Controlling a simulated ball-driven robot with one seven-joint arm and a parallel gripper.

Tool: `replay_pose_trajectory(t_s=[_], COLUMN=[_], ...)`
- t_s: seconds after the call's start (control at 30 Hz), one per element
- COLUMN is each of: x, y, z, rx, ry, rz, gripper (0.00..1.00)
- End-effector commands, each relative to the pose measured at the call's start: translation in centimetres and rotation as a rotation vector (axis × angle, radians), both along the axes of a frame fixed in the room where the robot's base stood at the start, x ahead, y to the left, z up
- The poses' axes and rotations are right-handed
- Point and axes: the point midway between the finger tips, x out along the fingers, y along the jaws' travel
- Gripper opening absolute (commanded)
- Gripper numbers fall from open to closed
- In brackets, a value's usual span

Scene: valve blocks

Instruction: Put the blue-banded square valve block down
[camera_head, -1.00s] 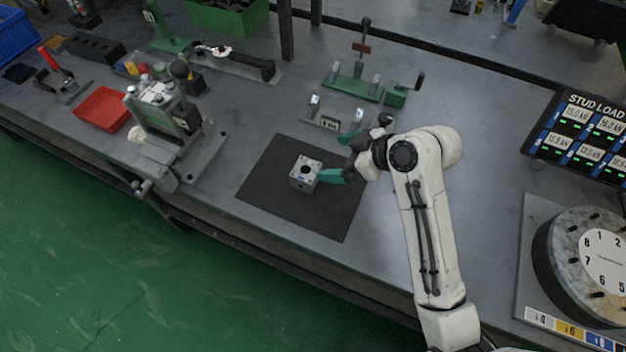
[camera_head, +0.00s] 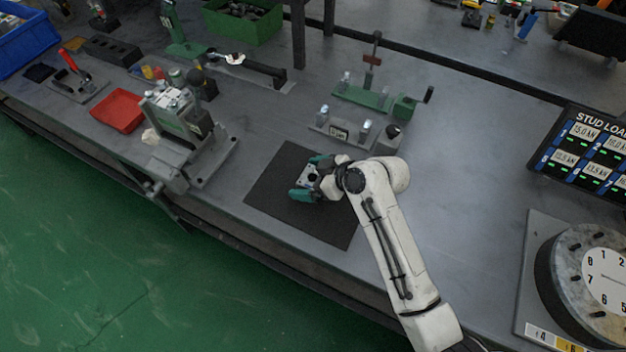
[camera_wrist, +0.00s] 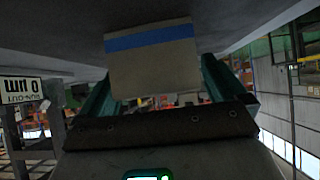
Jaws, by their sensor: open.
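The square valve block (camera_head: 313,177) is light grey with a dark round hole on top. It stands on the dark mat (camera_head: 285,207) on the bench, partly hidden by my gripper. In the wrist view the block (camera_wrist: 155,72) shows a blue band across one face, and its banded edge meets the dark surface at the top of the picture. My gripper (camera_head: 309,178) is open, with one teal finger on either side of the block. In the wrist view the fingers flank the block left and right; whether either touches it I cannot tell.
A grey clamp fixture (camera_head: 188,130) stands left of the mat. A low holder (camera_head: 345,130) with upright pins and a green fixture (camera_head: 370,97) stand behind it. A round numbered dial (camera_head: 590,270) is at right. The mat's front part is clear.

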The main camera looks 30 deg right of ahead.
Motion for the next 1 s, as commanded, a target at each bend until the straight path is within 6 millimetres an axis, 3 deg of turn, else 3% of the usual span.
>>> replay_pose_trajectory(t_s=[0.33, 1.0], x=[0.4, 0.38], y=[0.32, 0.29], z=[-0.48, -0.45], rx=[-0.001, -0.001], ry=[0.001, 0.001], rz=[0.0, 0.0], gripper=[0.96, 0.32])
